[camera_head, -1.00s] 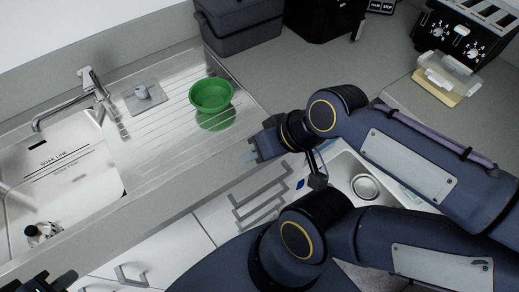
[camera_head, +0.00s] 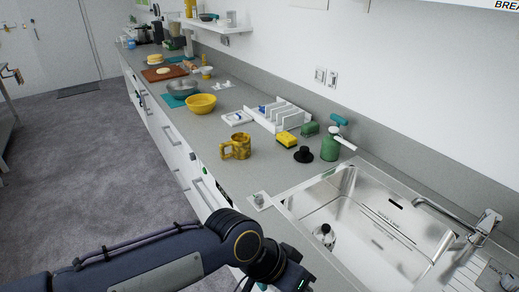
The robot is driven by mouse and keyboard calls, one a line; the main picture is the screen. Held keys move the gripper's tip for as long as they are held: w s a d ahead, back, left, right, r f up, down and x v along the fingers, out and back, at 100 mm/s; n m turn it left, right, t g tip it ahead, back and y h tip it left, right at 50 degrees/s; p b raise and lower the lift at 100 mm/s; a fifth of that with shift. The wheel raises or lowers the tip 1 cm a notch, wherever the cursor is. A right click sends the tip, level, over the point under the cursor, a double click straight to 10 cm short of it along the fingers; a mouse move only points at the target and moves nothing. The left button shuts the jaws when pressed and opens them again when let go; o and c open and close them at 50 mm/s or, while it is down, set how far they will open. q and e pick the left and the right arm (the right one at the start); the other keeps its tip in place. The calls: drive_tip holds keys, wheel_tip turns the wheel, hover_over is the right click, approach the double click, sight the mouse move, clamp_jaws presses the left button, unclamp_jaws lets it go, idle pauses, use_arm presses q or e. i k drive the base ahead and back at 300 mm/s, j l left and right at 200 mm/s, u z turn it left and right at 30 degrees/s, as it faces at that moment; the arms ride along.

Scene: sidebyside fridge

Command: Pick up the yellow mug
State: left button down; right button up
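The yellow mug (camera_head: 237,146) stands upright on the grey counter, left of the sink and near the counter's front edge. Its surface looks patterned, and its handle points left toward that edge. My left arm comes in from the lower left, and my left gripper (camera_head: 297,281) is at the bottom of the view, in front of the sink. It is well below and to the right of the mug in the picture, apart from it. Its fingers are mostly hidden or cut off, so I cannot see their opening. My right gripper is out of view.
A yellow bowl (camera_head: 201,104) stands behind the mug to the left. A white rack (camera_head: 281,113), a yellow sponge (camera_head: 286,138), a black stopper-like item (camera_head: 303,155) and a green bottle (camera_head: 330,146) stand to its right. The sink (camera_head: 375,222) fills the lower right. The floor (camera_head: 85,165) at left is clear.

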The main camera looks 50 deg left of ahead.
sight(235, 148)
drive_tip(key=u, duration=1.95)
drive_tip(key=z, duration=1.8)
drive_tip(key=j+u, duration=0.15)
drive_tip(key=u, duration=0.25)
drive_tip(key=j+u, duration=0.15)
drive_tip(key=u, duration=0.25)
drive_tip(key=i+j+u, duration=0.1)
drive_tip(key=u, duration=0.3)
drive_tip(key=i+j+u, duration=0.35)
drive_tip(key=j, duration=0.2)
drive_tip(key=i+j+u, duration=0.35)
drive_tip(key=i+j, duration=0.4)
drive_tip(key=i, duration=0.2)
